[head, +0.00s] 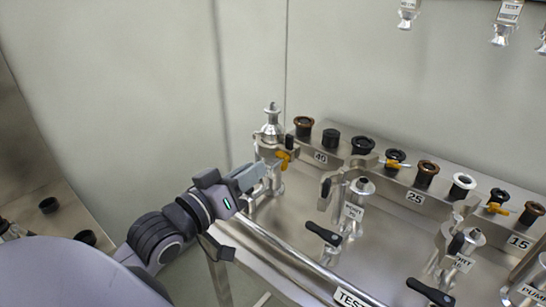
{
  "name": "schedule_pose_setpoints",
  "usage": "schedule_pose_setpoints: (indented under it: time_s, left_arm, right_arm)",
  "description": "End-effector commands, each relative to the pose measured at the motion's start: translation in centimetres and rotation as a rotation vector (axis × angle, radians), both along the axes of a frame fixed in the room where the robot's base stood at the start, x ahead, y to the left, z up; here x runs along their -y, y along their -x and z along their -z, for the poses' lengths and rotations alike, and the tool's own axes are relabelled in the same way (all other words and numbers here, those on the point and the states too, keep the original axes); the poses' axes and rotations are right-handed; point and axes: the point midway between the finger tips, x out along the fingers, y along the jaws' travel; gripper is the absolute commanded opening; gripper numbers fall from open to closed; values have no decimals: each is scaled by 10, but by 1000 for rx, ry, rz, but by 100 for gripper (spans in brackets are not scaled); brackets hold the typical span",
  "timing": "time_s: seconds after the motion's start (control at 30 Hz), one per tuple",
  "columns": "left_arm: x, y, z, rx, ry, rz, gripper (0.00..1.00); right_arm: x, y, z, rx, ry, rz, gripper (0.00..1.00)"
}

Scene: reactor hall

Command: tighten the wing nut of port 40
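Port 40 stands at the left end of the metal rail, beside the label "40" (320,156). A silver conical fitting (272,122) sits upright on top of it. A clamp with a yellow wing nut (284,158) shows at the joint below the fitting, facing the front right. My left gripper (259,174) comes in from the lower left, with its fingertips close to the left of the wing nut. I cannot tell whether they touch it. The finger gap is not clear at this angle. My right gripper is not in view.
The rail (395,190) carries several ports and rings to the right, labelled "25" and "15". Valves with black handles (323,234) stand in front. Labelled fittings (507,22) hang at the upper right. A bench with black caps (49,205) is at the far left.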

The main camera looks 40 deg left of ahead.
Motion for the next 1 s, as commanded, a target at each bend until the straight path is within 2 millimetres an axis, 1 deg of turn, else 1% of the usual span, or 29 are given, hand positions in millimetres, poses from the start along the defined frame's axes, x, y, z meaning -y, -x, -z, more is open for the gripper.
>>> schedule_pose_setpoints:
  time_s: [0.3,0.5,0.67,0.9,0.93,0.97,1.0]
  left_arm:
    - [4,-40,-2,4,-3,0,18]
    - [5,-58,-2,3,-3,1,18]
    - [6,-63,-1,3,-4,1,18]
    - [6,-64,0,3,-4,1,18]
    - [6,-64,0,3,-4,1,12]
    - [6,-64,0,3,-4,1,2]
    - [6,-64,0,3,-4,1,0]
  right_arm:
    - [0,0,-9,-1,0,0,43]
    - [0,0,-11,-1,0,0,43]
    - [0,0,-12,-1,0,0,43]
    - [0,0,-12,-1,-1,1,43]
    - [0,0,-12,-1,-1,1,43]
    - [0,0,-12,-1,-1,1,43]
    - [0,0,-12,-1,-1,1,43]
